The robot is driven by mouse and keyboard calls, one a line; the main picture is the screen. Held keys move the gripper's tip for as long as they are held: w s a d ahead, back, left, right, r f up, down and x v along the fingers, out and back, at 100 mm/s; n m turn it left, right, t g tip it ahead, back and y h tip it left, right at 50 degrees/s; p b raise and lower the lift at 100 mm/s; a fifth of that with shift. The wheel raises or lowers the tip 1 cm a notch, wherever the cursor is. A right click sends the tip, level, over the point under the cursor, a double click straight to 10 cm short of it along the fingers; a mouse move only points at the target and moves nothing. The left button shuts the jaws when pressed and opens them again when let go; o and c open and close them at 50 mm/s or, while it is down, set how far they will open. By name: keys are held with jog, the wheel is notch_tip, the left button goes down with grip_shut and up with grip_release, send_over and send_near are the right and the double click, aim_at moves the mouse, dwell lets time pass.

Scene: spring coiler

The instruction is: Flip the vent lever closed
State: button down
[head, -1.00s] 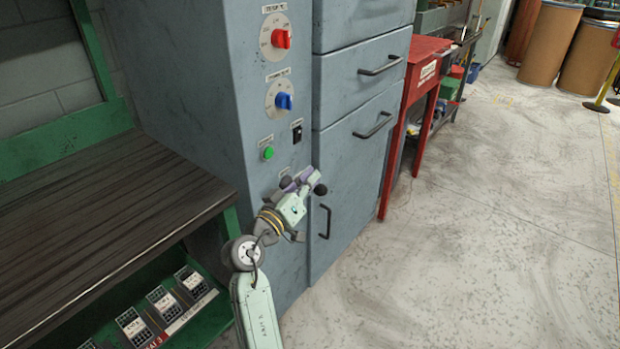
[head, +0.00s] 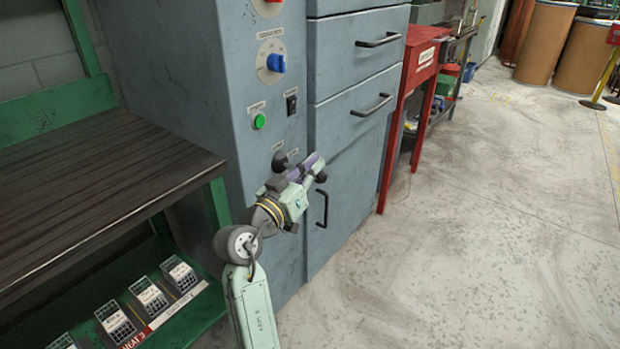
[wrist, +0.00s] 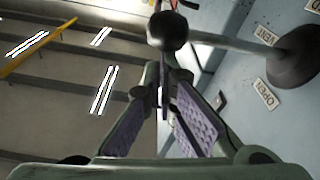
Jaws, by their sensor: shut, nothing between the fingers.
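The vent lever shows in the wrist view as a grey rod with a black ball knob (wrist: 168,31) and a black round base (wrist: 296,56) on the panel, beside labels reading VENT and OPEN. In the head view, the base (head: 279,160) and the ball knob (head: 321,177) show around my gripper, which hides most of the rod. My gripper (head: 313,163) is at the lever, low on the cabinet front. In the wrist view my gripper (wrist: 163,88) is shut and empty, its purple-padded fingers just below the ball. I cannot tell if they touch it.
The grey cabinet front carries a blue dial (head: 276,63), a green button (head: 259,121) and a black switch (head: 291,103). Drawers and a door handle (head: 322,208) are close on the right. A dark bench (head: 90,205) stands left.

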jog(key=shift+s+d+f+m+g+h+b, duration=0.15)
jog(key=shift+f+m+b, duration=0.7)
jog(key=shift+b, duration=0.7)
jog(key=shift+d+f+m+g+h+b, duration=0.1)
jog(key=shift+f+m+b, duration=0.5)
jog(key=shift+f+b, duration=0.7)
jog(key=shift+s+d+f+m+g+h+b, duration=0.15)
jog(key=shift+f+m+b, duration=0.55)
jog(key=shift+b, duration=1.15)
jog(key=shift+w+a, duration=0.1)
jog(key=shift+a, duration=0.05)
jog(key=r+p, duration=0.1)
jog(key=r, duration=0.1)
jog(key=d+r+p, duration=0.1)
jog(key=r+p, duration=0.1)
jog(key=shift+w+d+r, duration=0.15)
jog(key=shift+r, duration=0.25)
jog(key=f+b+v, duration=0.1)
jog(key=v, duration=0.9)
